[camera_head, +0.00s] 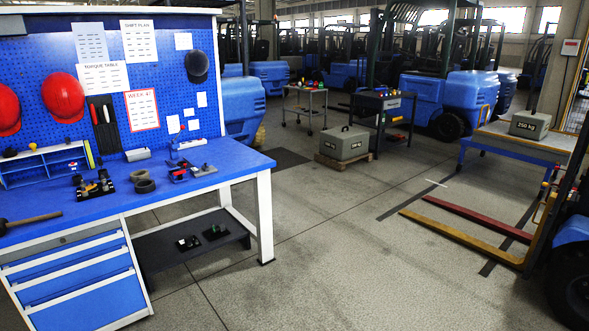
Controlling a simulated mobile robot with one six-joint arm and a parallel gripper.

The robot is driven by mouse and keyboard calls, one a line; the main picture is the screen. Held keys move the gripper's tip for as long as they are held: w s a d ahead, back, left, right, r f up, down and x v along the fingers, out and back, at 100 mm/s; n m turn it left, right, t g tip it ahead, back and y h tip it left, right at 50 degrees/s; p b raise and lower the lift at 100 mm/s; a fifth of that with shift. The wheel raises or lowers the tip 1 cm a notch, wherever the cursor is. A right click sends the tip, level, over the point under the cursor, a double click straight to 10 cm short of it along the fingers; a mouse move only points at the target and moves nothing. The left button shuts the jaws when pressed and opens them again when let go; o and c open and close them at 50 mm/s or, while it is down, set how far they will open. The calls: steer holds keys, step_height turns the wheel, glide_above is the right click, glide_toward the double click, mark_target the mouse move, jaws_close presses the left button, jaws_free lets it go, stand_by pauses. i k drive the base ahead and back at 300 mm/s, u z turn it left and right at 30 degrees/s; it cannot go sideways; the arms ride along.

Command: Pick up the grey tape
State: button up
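Two small dark rolls lie close together on the blue workbench top (215,174), left of centre in the head view. The front roll (145,186) looks dark grey-brown and ring-shaped. The roll behind it (139,175) looks similar and is partly hidden by the front one. I cannot tell for certain which of them is the grey tape. My gripper does not show in this view.
A wooden-handled hammer (28,221) lies at the front left. A pegboard (160,80) rises behind. The floor (320,240) right of the bench is clear; forklift forks (465,238) lie farther right.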

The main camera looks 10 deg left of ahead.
mark_target(135, 175)
steer(key=u, duration=0.2)
steer(key=i, duration=1)
steer(key=u, duration=0.7)
steer(key=i, duration=0.7)
steer(key=u, duration=0.8)
steer(key=i, duration=0.5)
steer(key=u, duration=0.7)
steer(key=i, duration=0.85)
steer(key=u, duration=0.4)
